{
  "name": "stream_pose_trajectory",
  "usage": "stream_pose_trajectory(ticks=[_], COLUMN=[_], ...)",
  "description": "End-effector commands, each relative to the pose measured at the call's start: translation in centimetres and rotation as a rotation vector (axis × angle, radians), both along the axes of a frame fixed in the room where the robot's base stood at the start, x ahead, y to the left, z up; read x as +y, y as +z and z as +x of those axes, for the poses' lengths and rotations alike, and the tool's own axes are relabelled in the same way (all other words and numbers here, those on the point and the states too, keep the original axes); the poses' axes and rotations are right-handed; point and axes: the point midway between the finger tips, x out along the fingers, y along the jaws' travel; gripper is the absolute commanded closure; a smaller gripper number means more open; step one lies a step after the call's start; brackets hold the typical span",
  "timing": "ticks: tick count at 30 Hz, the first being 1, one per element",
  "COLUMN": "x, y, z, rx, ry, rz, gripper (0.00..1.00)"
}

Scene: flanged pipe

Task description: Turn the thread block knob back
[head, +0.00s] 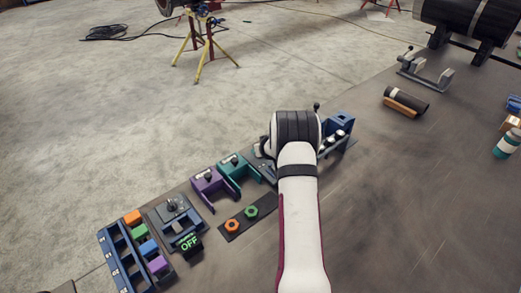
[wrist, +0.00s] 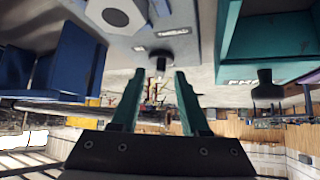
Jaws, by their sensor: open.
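The thread block (wrist: 190,48) is a light grey block with a "THREAD" label and a pale hexagonal piece (wrist: 113,14) on it, at the top middle of the wrist view. Its small dark knob (wrist: 161,58) sticks out below the label. My gripper (wrist: 159,75) is open, with its two green fingers pointing toward the block. In the picture the knob lies between the fingertips, with a gap on both sides. I cannot tell how deep it sits between them. In the head view my arm hides the gripper, the knob and most of the block.
A teal bracket (head: 237,165) with its own black knob (wrist: 265,85) stands close beside the block. A blue holder (wrist: 75,65) is close on the other side. A purple bracket (head: 207,183) and a dark plate with orange and green nuts (head: 250,211) are nearby.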

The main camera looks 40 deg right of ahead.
Motion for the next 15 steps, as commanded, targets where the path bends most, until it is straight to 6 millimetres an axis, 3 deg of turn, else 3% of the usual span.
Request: stream_pose_trajectory(ticks=[11, 15], x=[-0.19, -0.19], y=[-0.52, -0.51], z=[0.5, 0.49], rx=[-0.001, -0.001], ry=[0.001, 0.0], rz=[-0.001, 0.0], gripper=[0.55, 0.8])
